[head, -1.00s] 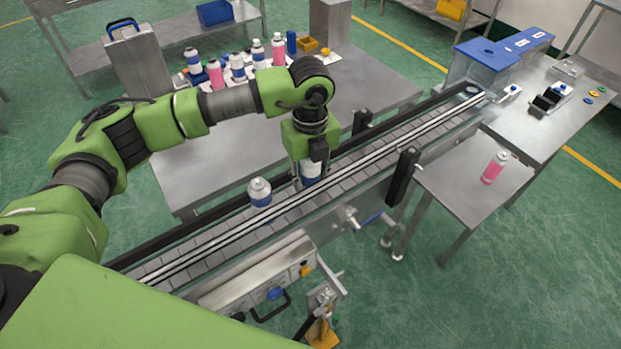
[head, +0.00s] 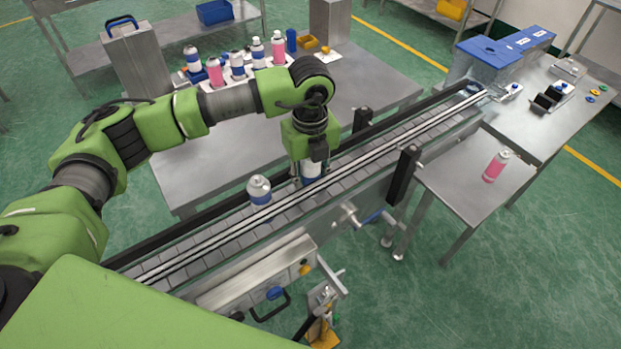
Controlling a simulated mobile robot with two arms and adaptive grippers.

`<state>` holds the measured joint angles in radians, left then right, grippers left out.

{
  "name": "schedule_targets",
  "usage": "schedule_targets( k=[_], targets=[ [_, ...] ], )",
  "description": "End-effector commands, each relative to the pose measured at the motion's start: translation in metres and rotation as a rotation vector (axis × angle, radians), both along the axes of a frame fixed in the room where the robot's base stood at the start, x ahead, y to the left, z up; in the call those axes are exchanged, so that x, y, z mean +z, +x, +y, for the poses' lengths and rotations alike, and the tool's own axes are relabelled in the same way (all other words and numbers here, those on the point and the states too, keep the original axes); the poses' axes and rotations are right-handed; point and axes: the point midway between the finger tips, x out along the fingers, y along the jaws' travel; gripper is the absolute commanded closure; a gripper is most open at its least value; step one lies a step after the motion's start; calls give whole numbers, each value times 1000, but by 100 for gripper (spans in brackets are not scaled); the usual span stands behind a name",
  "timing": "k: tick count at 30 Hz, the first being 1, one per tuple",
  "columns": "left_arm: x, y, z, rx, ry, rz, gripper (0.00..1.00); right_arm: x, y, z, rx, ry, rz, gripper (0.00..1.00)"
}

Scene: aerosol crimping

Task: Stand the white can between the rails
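My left gripper (head: 312,150) points straight down over the conveyor (head: 228,237). A white can with a blue band (head: 312,171) is directly under and between its fingers, upright over the belt between the rails. The gripper hides the can's top, and the fingers look closed around it. Whether the can's base touches the belt is hard to see. A second white can with a blue lower band (head: 259,189) stands upright to the left, at the conveyor's far rail. My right gripper is not in view.
Several white and pink cans (head: 215,72) stand on the table behind the conveyor. A dark post (head: 403,175) rises at the conveyor's near side. A blue-topped machine (head: 490,60) is at the conveyor's far end.

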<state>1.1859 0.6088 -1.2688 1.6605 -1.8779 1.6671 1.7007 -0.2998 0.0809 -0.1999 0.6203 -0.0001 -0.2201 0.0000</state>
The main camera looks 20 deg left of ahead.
Motion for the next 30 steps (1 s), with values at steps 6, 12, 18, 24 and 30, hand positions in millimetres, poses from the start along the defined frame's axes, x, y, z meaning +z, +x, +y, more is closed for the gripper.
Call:
schedule_targets(
  k=[6,12,18,24,30],
  targets=[
    [-1,0,0,0,0,0,51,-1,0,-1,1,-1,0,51],
    [-1,0,0,0,0,0,51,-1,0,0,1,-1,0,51],
    [8,1,0,0,0,-1,51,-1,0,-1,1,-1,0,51],
    [45,1,0,-1,-1,-5,51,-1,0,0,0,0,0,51],
    [87,1,0,0,-2,-4,51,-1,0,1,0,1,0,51]
  ],
)
